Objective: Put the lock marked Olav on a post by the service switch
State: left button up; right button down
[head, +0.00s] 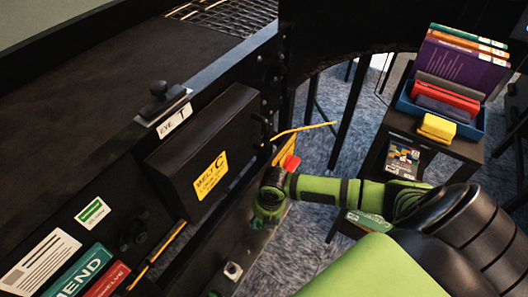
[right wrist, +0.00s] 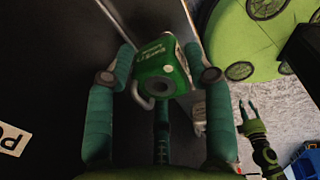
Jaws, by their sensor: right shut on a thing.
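My right gripper (head: 268,200) is low beside the dark machine frame, right of the black box. In the right wrist view the right gripper (right wrist: 162,80) is shut on a green padlock (right wrist: 158,68). The padlock has small pale writing that I cannot read surely, and its grey shackle shows at its lower left. In the head view the padlock is mostly hidden by the gripper. My left gripper (right wrist: 249,112) shows small in the right wrist view, empty, its fingers apart. A metal fitting (head: 233,270) sits on the rail; I cannot tell if it is a post.
The black box (head: 205,145) carries a yellow label (head: 211,175). A black knob (head: 158,90) sits above the EYE label (head: 174,121). A red button-like thing (head: 291,163) is beside my gripper. A side table holds a blue tray (head: 437,118). Carpet (head: 330,150) lies between.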

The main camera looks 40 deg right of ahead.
jog(key=shift+f, duration=0.25)
jog(key=shift+f+b, duration=0.65)
jog(key=shift+f, duration=0.45)
jog(key=shift+f, duration=0.35)
dwell(0.4)
jog(key=shift+c, duration=2)
grip_release()
jog(key=shift+r, duration=0.15)
jog(key=r, duration=0.4)
jog(key=s+r, duration=0.1)
jog(key=r, duration=0.6)
jog(key=shift+s+d+r, duration=0.2)
jog(key=shift+d+r, duration=0.1)
jog(key=shift+d, duration=0.05)
